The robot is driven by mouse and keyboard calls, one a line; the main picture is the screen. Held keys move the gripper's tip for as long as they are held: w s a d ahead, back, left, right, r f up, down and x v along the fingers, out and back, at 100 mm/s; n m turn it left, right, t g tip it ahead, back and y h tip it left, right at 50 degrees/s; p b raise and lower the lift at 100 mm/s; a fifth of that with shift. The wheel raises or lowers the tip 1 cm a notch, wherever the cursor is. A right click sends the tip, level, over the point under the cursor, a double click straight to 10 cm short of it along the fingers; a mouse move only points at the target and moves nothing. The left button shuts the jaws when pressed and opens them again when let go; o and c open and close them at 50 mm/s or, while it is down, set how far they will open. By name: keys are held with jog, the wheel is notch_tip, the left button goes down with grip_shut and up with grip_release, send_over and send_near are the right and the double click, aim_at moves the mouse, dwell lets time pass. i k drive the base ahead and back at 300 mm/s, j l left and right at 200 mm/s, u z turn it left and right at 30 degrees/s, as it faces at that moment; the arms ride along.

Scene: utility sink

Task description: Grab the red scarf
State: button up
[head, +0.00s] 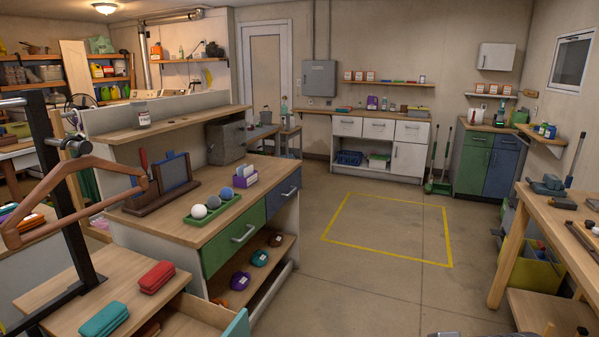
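A red folded cloth (156,277), which looks like the red scarf, lies on the light wooden top (75,291) at the lower left. A teal folded cloth (103,320) lies in front of it on the same top, apart from it. Another red folded item (27,224) lies on a counter at the far left, partly behind a wooden hanger; I cannot tell whether it is a scarf. My gripper is not in view. Only a small grey part shows at the bottom edge, right of the middle, and I cannot tell what it is.
A wooden hanger (75,165) hangs on a black stand (72,205) beside the wooden top. An open drawer (195,318) juts out below. A counter with a green tray (213,210) of balls stands behind. The floor inside the yellow outline (385,226) is clear.

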aim_at(152, 280)
jog(key=u, duration=1.5)
